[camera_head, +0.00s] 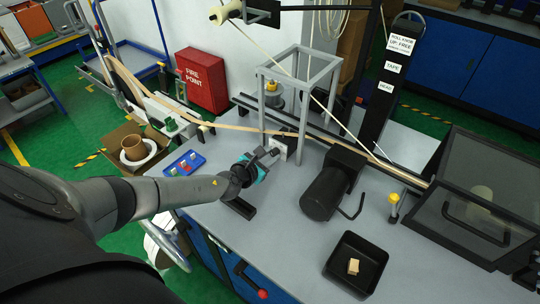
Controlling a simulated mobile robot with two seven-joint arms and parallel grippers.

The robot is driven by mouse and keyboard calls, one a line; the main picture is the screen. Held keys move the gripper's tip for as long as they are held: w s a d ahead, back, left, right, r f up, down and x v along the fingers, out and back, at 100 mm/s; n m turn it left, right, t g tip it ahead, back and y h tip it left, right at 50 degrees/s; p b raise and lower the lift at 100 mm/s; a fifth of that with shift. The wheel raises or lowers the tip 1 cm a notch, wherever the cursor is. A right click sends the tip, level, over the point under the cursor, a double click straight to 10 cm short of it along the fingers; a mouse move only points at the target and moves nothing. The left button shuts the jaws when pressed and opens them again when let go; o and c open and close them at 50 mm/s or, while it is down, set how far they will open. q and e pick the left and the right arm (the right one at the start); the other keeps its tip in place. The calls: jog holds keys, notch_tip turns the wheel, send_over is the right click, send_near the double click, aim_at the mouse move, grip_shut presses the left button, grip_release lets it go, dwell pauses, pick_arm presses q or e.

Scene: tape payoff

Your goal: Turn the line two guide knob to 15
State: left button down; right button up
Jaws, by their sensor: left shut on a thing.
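My left arm comes in from the left and its gripper (268,157) is at the guide block in the middle of the bench. The gripper is shut at the small dark guide knob, which is mostly hidden by the fingers. A pale plate (284,146) shows just behind the fingertips, under the tan tape (235,127). No dial number can be read at this size. My right gripper is not in view.
A grey frame (299,73) stands behind the guide. A black motor (324,194) is to the right. A black tray (357,263) holds a tan block (353,266). A blue tray (184,163) lies left of the gripper. The bench front is mostly clear.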

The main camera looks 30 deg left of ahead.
pick_arm(q)
jog(key=c, duration=0.7)
grip_release()
jog(key=shift+o, duration=0.2)
jog(key=shift+s+r, duration=0.15)
jog(key=shift+s, duration=0.1)
jog(key=p+v, duration=0.4)
jog(key=v, duration=1)
jog(key=shift+s, duration=0.3)
